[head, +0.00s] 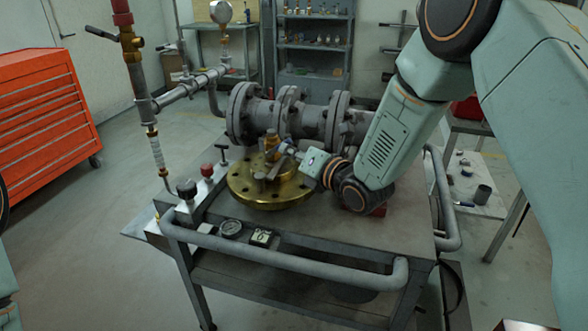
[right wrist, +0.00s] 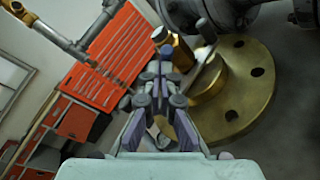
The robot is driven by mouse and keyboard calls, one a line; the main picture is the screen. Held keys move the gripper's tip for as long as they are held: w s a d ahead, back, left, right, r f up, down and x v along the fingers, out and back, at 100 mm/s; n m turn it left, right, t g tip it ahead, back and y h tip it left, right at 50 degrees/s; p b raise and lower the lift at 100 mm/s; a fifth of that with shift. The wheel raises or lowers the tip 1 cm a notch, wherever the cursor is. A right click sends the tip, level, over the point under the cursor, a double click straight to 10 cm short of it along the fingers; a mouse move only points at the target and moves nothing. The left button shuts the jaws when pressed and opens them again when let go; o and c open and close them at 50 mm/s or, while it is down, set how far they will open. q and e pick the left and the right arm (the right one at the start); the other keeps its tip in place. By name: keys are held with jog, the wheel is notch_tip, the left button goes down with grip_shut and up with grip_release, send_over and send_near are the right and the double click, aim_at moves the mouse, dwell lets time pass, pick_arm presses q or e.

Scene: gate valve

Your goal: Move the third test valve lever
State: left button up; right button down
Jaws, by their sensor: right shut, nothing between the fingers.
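Three small test valves sit on a block at the cart's left side: a black knob (head: 187,188), a red knob (head: 207,170) and a dark T-shaped lever (head: 222,152). I cannot tell which is counted third. A round brass flange (head: 270,196) with bolt holes lies on the cart, carrying an upright brass fitting (head: 272,145). My right gripper (head: 283,150) is shut and empty beside that fitting. In the right wrist view the gripper (right wrist: 165,52) is close to the brass fitting (right wrist: 182,55); contact is unclear. My left gripper is out of view.
A grey flanged pipe valve (head: 312,122) lies behind the brass flange. A vertical pipe (head: 138,75) rises at the cart's left. A red tool cabinet (head: 45,110) stands left.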

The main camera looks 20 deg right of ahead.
jog(key=s+a+f+v, duration=0.1)
jog(key=f+v, duration=0.1)
jog(key=v, duration=1.1)
jog(key=shift+n, duration=0.3)
jog(key=b+x, duration=0.1)
jog(key=x, duration=0.3)
jog(key=b+x, duration=0.1)
jog(key=x, duration=0.3)
jog(key=b+x, duration=0.1)
jog(key=x, duration=0.3)
jog(key=shift+w+d+r, duration=0.2)
jog(key=shift+d+r, duration=0.15)
jog(key=shift+d, duration=0.05)
jog(key=shift+w+d+r, duration=0.15)
jog(key=shift+w+r, duration=0.2)
jog(key=shift+w, duration=0.35)
